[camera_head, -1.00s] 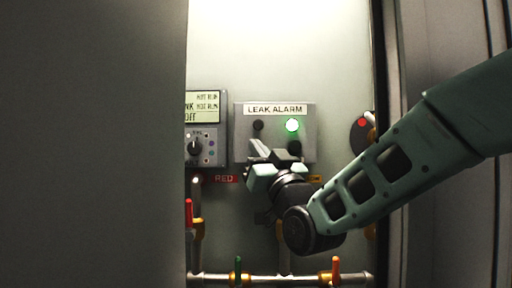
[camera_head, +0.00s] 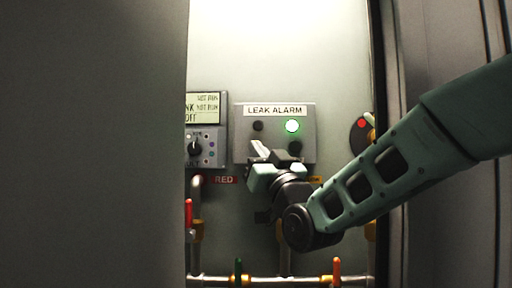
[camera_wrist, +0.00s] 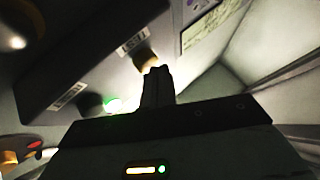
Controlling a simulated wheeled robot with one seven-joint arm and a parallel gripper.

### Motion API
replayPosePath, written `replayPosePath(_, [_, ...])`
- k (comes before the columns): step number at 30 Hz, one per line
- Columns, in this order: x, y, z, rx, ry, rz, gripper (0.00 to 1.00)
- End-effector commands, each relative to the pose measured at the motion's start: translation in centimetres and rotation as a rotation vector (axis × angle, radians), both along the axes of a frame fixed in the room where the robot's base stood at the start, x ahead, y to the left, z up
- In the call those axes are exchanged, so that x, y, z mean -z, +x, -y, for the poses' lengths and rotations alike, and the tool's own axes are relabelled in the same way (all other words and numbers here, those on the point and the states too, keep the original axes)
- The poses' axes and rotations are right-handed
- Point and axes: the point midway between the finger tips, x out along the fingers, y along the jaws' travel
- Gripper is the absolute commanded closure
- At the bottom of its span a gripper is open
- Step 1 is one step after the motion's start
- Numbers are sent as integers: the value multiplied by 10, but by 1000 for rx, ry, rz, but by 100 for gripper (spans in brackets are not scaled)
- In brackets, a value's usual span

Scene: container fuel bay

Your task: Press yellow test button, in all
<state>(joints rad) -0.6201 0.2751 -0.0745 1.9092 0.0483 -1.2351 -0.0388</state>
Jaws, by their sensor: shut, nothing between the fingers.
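The leak alarm panel (camera_head: 275,110) is a grey box on the back wall with a lit green lamp (camera_head: 292,126). My gripper (camera_head: 258,149) is shut and empty, its fingertips in front of the panel's lower left. The fingers hide that part of the panel in the head view. In the wrist view a yellowish-tan button (camera_wrist: 144,57) sticks out of the panel beside a small label. My gripper (camera_wrist: 157,72) has its fingertips right at this button, overlapping its lower edge; I cannot tell whether they touch. The green lamp (camera_wrist: 113,105) also shows there.
A grey control box with a display (camera_head: 203,106) and a black knob stands left of the panel. A large grey wall (camera_head: 90,150) blocks the left side.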

Motion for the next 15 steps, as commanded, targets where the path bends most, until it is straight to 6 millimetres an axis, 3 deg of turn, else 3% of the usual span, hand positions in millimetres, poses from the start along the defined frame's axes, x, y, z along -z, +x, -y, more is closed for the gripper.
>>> replayPosePath(15, [0,5,0,0,0,0,100])
